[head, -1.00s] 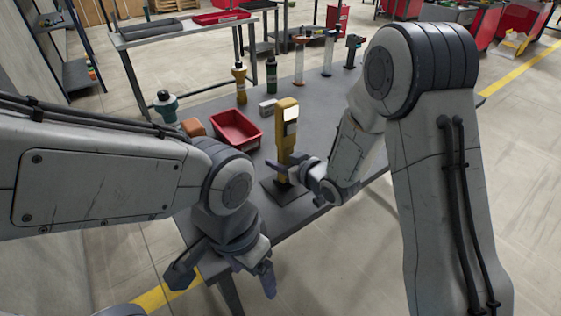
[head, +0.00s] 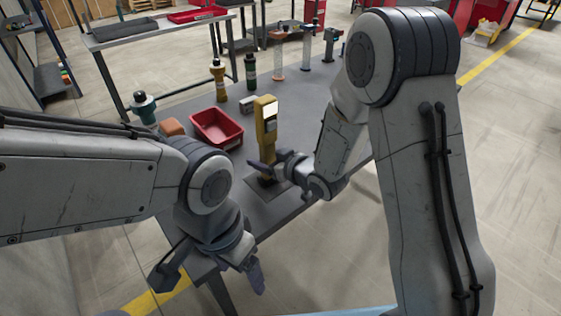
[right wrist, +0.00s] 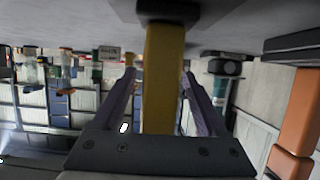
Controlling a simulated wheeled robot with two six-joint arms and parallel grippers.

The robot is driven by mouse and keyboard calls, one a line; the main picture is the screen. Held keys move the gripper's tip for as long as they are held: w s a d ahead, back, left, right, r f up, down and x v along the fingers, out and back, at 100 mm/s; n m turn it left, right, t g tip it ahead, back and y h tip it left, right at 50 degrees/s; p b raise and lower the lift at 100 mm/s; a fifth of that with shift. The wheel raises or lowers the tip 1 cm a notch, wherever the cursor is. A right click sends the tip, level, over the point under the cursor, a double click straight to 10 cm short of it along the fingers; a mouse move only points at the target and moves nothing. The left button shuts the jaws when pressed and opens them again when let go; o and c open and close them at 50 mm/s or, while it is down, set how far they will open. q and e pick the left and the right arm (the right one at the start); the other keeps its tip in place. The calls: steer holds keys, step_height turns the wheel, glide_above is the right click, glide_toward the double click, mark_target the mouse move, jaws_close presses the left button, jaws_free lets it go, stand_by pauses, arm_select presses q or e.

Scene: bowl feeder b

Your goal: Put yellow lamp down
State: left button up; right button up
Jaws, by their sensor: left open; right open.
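The yellow lamp (head: 266,122) stands upright on the grey table (head: 240,205) near its front edge, with a pale panel at its top and a dark base. My right gripper (head: 268,172) is low at its stem. In the right wrist view, which looks upside down, the yellow stem (right wrist: 160,75) is between the two open fingers, with a gap on each side. The dark base shows at the top of that view. My left gripper (head: 207,278) is open and empty, in front of the table's front edge.
A red bin (head: 216,128) stands left of the lamp, with a brown block (head: 171,127) and a teal-topped item (head: 144,106) farther left. Bottles and stands line the table's back. A small grey box (head: 247,103) is behind the lamp.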

mark_target(271, 159)
steer(key=v, duration=0.5)
steer(key=shift+r+p, duration=0.1)
steer(key=shift+p, duration=0.2)
steer(key=s+r+g+h+p, duration=0.2)
steer(key=s+r+p, duration=0.3)
steer(key=s, duration=0.4)
steer(key=s+d+r+g+h+p, duration=0.1)
steer(key=s+r+g+p, duration=0.4)
steer(key=s, duration=0.5)
steer(key=s+d+r+g+h+p, duration=0.1)
steer(key=s+r+g+h+p, duration=0.2)
steer(key=s+r, duration=0.6)
steer(key=shift+s+g+h+p, duration=0.4)
steer(key=shift+s+p, duration=0.15)
steer(key=shift+p, duration=0.45)
